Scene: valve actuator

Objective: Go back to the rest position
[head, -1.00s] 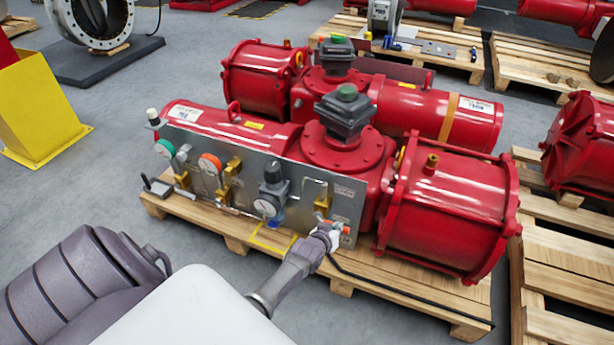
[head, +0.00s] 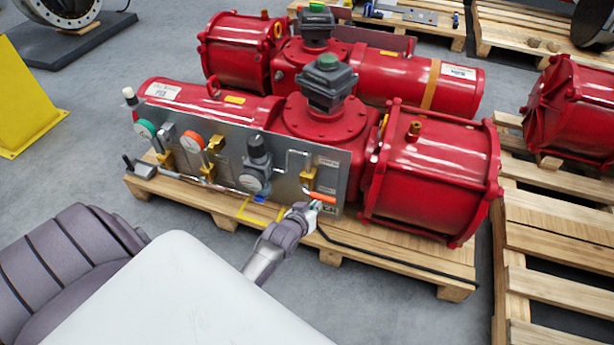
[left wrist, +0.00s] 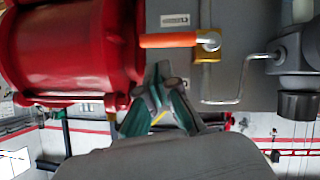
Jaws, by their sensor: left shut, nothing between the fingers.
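My left gripper (head: 315,207) is at the front of the red valve actuator (head: 330,125), just below an orange valve handle (head: 322,197) on the grey control panel (head: 228,148). It is shut and empty. In the left wrist view the closed fingers (left wrist: 158,72) point up towards the orange handle (left wrist: 170,40), which lies level and runs from a brass valve (left wrist: 207,50). A small gap shows between fingertips and handle there. My right gripper is not in view.
The actuator stands on a wooden pallet (head: 225,211). The panel carries gauges (head: 252,183) and tubing. A second pallet (head: 555,245) is at right, and a yellow stand (head: 25,95) at left. Grey floor (head: 110,165) is free at the left.

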